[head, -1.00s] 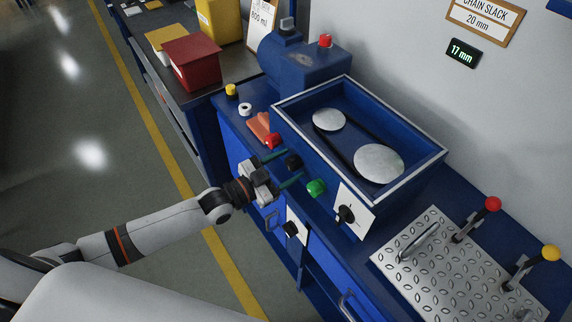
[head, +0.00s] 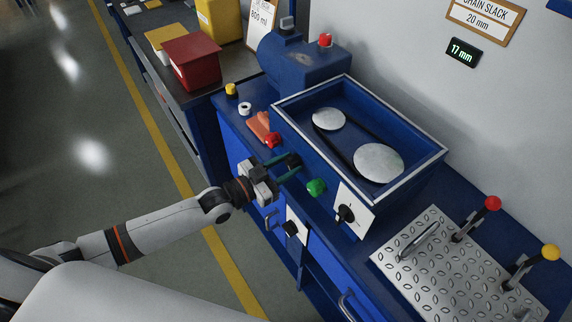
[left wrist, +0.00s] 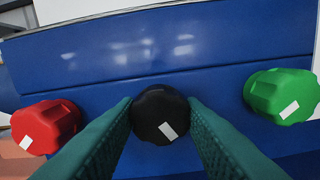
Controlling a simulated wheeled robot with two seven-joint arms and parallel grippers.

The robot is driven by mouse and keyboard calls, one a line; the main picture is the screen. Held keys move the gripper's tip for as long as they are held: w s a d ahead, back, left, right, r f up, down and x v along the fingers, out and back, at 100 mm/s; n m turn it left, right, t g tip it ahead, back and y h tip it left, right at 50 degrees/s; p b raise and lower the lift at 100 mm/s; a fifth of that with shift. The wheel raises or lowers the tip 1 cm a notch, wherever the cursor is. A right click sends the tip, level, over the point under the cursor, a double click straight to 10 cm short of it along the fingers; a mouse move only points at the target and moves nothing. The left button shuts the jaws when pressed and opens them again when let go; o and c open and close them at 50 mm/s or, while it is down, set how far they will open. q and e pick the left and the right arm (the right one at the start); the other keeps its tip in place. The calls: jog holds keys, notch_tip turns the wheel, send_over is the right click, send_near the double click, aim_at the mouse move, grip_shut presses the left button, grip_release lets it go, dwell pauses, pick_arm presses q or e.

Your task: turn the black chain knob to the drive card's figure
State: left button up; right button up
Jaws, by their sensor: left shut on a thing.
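The black chain knob (left wrist: 160,112) sits between the two green fingers of my left gripper (left wrist: 160,125) in the left wrist view. The fingers are shut on its sides. Its white mark points down and slightly right in that view. In the head view my left gripper (head: 283,168) reaches the knob (head: 293,160) on the front of the blue machine. The drive card (head: 468,20) on the wall reads "CHAIN SLACK 20 mm". A small display (head: 463,53) below it reads 17 mm. My right gripper is not in view.
A red knob (left wrist: 46,126) and a green knob (left wrist: 283,96) flank the black one. The blue chain box (head: 400,188) with two discs stands just behind. A dial plate (head: 354,212) is to the right. A tread plate (head: 450,270) with red and yellow levers lies further right.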

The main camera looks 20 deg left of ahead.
pick_arm(q)
jog(key=n, duration=0.5)
jog(key=shift+n, duration=0.3)
dwell(0.4)
jog(key=o, duration=1)
jog(key=shift+b+v, duration=1.1)
jog(key=shift+v, duration=4.9)
